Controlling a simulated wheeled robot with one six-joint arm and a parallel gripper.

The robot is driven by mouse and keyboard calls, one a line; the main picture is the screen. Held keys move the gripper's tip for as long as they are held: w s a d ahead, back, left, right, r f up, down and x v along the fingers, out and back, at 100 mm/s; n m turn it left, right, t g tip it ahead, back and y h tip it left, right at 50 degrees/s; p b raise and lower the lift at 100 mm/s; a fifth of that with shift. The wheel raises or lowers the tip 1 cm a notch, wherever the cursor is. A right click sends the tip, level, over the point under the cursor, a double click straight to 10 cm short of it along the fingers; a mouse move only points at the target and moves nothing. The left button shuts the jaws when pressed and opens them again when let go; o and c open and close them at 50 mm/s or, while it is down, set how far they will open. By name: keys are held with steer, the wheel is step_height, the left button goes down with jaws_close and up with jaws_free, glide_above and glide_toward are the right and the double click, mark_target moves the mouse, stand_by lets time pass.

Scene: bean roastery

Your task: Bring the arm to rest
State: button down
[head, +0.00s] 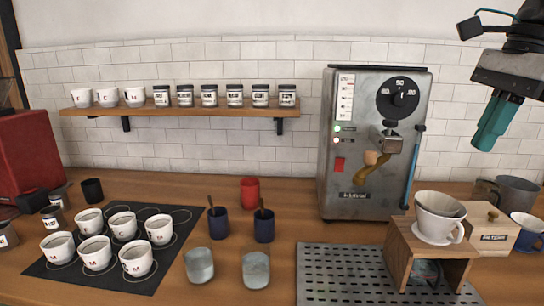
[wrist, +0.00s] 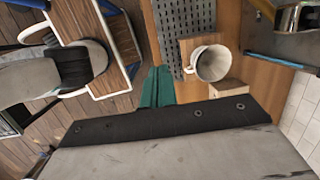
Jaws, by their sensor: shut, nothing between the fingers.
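My gripper (head: 490,124) hangs in the air at the upper right of the head view, with its green fingers pointing down. Its fingers are shut together with nothing between them. In the wrist view the green fingers (wrist: 158,86) show at the centre, also closed and empty. The gripper is above and apart from the counter, to the right of the grey coffee grinder (head: 372,140). Below it stands a white dripper (head: 438,228) on a wooden stand (head: 402,250). The dripper also shows in the wrist view (wrist: 212,64), to the right of my fingers.
A perforated drip tray (head: 330,275) lies at the front of the counter. A filter box (head: 490,238), a grey mug (head: 515,195) and a blue cup (head: 527,230) stand at right. Several white cups stand on a black mat (head: 70,280) at left. A shelf (head: 185,109) holds cups and jars.

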steer(key=s+a+f+n, duration=0.1)
steer(key=s+f+n, duration=0.2)
steer(key=f+n, duration=0.3)
steer(key=s+a+f+n+h, duration=0.1)
steer(key=s+f+n, duration=0.3)
steer(key=f+n, duration=0.2)
steer(key=s+a+f+n+h, duration=0.1)
steer(key=s+f+n, duration=0.3)
steer(key=f, duration=0.5)
steer(key=n, duration=0.2)
steer(key=shift+s+a+f+n, duration=0.2)
steer(key=shift+a+f+n, duration=0.05)
steer(key=shift+a+n, duration=0.1)
